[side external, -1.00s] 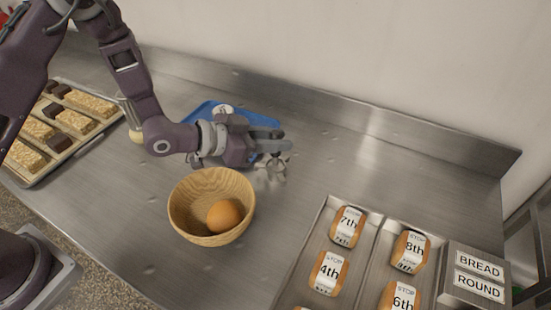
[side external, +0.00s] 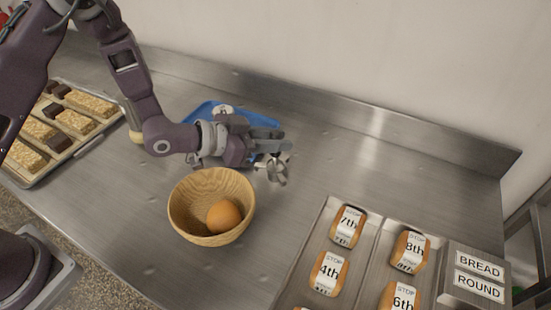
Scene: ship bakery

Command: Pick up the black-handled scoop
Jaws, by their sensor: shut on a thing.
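My gripper (side external: 272,142) reaches over the counter behind and to the right of the wooden bowl. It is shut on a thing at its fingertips. A small, curved, shiny metal piece (side external: 277,173) shows just below the fingers and appears to be the scoop. I cannot make out its black handle, which seems hidden by the fingers. I cannot tell whether the metal piece touches the counter.
A wooden bowl (side external: 185,215) holding an orange-brown egg (side external: 223,215) stands just in front of my gripper. A blue tray (side external: 203,111) lies behind it. A pastry tray (side external: 47,170) is at left, and a tray of labelled bread (side external: 369,242) at right. Counter between bowl and bread is clear.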

